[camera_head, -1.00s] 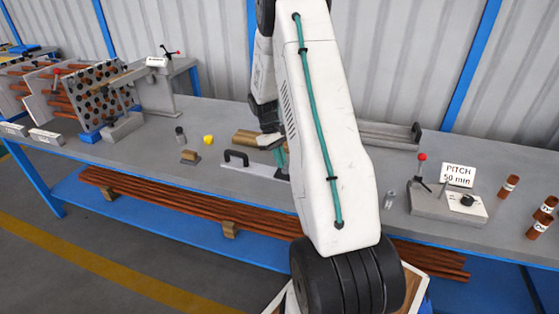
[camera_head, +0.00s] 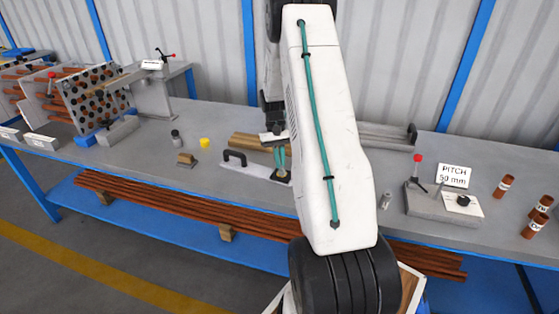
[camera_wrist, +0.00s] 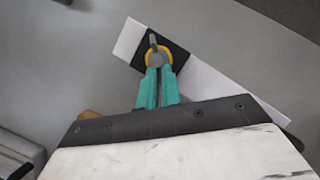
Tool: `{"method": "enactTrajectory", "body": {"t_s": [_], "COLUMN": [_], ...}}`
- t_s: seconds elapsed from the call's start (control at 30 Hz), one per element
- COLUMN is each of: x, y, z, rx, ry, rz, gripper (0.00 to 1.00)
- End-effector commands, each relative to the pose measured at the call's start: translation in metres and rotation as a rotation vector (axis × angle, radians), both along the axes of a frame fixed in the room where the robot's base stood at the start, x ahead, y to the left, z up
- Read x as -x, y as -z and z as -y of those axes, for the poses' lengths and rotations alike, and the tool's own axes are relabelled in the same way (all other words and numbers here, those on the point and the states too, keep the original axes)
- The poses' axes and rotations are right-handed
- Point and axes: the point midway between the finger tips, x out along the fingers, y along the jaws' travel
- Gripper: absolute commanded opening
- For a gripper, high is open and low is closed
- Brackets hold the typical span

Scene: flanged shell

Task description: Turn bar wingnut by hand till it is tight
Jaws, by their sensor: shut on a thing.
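A pale flat bar (camera_head: 243,171) with a black handle lies on the grey workbench, left of my arm. It crosses the wrist view (camera_wrist: 207,82) on a slant, with a dark pad (camera_wrist: 177,57) near one end. On the pad are a yellow ring (camera_wrist: 147,56) and the grey bar wingnut (camera_wrist: 153,40), one wing of which sticks up past the fingertips. My gripper (camera_wrist: 157,66), with teal fingers, is shut on the wingnut from above; the fingers hide part of it. In the head view my gripper (camera_head: 281,165) is at the bar's right end.
A yellow cap (camera_head: 205,143), a small dark-topped bottle (camera_head: 175,137) and a brown block (camera_head: 186,160) stand left of the bar. A brown cylinder (camera_head: 247,141) lies behind it. A lever fixture (camera_head: 435,203) and a "PITCH 50 mm" sign (camera_head: 453,176) stand at right.

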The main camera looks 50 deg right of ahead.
Motion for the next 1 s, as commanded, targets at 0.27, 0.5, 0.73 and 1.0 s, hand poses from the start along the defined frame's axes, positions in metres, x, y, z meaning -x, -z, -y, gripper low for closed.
{"method": "enactTrajectory", "body": {"t_s": [0.27, 0.5, 0.73, 1.0], "x": [0.0, 0.0, -0.001, -0.013], "y": [-0.001, 0.0, -0.001, -0.034], "z": [0.0, 0.0, 0.0, 0.008], "rx": [0.0, 0.001, 0.001, 0.003], "ry": [0.001, 0.001, 0.0, 0.0], "rz": [0.001, 0.001, 0.001, 0.004], "gripper": [0.0, 0.28, 0.28, 0.28]}}
